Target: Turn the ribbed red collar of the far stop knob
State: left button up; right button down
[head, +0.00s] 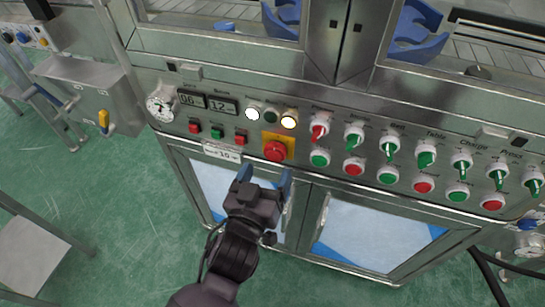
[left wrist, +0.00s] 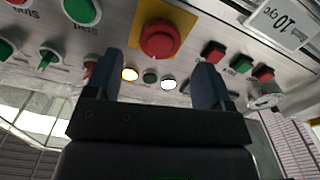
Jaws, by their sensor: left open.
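A red stop knob (head: 276,151) sits on a yellow plate (head: 290,140) on the steel control panel. It also shows at the top middle of the left wrist view (left wrist: 160,40); ribs on its collar are too small to tell. My left gripper (head: 264,175) is open and empty, with its blue-grey fingertips just below the knob in the head view. In the left wrist view the gripper (left wrist: 160,60) has its fingers at either side of the knob's line, apart from it. I cannot tell the depth gap. My right gripper is out of view.
Red and green buttons (head: 217,132) lie left of the knob, lit white lamps (head: 252,113) above it. Several selector switches (head: 355,138) and buttons fill the panel to the right. Cabinet doors (head: 370,230) are below. Another steel machine (head: 90,90) stands at the left.

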aim_at(274, 156)
pick_arm(q)
jog(key=x, duration=0.3)
jog(key=shift+w+d+f+b, duration=0.1)
jog(key=shift+w+b, duration=0.2)
jog(key=shift+w+d, duration=0.15)
jog(key=shift+w, duration=0.25)
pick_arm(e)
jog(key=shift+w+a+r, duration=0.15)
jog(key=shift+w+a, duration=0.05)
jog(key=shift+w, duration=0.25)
pick_arm(q)
jog(key=shift+c, duration=0.3)
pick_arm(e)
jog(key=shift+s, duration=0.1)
